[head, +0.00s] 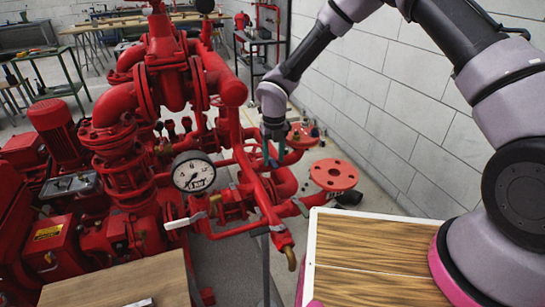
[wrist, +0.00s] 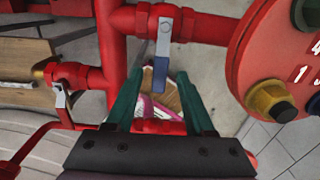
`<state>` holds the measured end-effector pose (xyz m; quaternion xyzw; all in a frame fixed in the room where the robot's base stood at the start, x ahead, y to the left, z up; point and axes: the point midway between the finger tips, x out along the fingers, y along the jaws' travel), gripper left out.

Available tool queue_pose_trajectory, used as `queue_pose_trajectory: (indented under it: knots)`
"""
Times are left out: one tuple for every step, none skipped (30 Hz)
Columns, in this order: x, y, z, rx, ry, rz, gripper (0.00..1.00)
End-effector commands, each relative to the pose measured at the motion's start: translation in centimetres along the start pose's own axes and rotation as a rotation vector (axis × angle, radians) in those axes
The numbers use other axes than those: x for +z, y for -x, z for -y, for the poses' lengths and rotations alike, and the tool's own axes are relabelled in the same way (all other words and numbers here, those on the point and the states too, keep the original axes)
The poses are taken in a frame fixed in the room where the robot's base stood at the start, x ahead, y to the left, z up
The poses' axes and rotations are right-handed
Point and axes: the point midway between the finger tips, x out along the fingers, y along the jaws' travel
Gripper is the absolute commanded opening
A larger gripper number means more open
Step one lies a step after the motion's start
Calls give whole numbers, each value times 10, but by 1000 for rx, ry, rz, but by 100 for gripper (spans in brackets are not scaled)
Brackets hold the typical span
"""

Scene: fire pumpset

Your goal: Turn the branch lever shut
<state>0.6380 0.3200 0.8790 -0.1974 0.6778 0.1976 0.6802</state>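In the wrist view, a metal lever with a blue grip (wrist: 161,72) is fixed to a valve on a red branch pipe (wrist: 205,26). It points down in the picture, across the pipe. My gripper (wrist: 163,78) is open, with one green finger on each side of the blue grip; I see gaps on both sides and cannot judge depth. A second, pale lever (wrist: 60,94) sits on a valve at the left of the wrist view. In the head view, my gripper (head: 273,152) points down beside the red pipework, and the blue-gripped lever is not clear there.
A pressure gauge (head: 193,172) and a white lever (head: 185,220) stand left of my gripper in the head view. A red flange (head: 334,174) is close on the right. A wood-topped surface (head: 370,255) is in front, and a block wall (head: 400,110) stands right.

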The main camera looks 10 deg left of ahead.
Motion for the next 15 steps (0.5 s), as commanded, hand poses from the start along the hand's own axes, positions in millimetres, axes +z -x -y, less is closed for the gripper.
queue_pose_trajectory:
  knots:
    - [0, 0, 0, 0, 0, -1, 54]
    - [0, 1, 0, 0, 0, -1, 54]
    - [0, 2, 0, 0, 0, -1, 54]
    - [0, 4, 0, 0, -1, 0, 54]
    - [0, 7, 0, 0, -1, 1, 54]
    - [0, 12, 0, 0, -2, 1, 54]
    - [0, 17, 0, 0, -3, 0, 54]
    - [0, 22, 0, 0, -3, 1, 54]
    - [0, 30, 0, 0, -2, 2, 54]
    - [1, 36, 0, 0, -2, 2, 54]
    - [1, 43, 0, -1, -3, 2, 54]
    - [1, 52, 0, 0, -1, 4, 54]
    - [1, 58, 0, -1, -1, 3, 54]
    - [1, 64, 0, -1, -3, 2, 54]
    - [1, 72, 0, -1, -3, 3, 54]
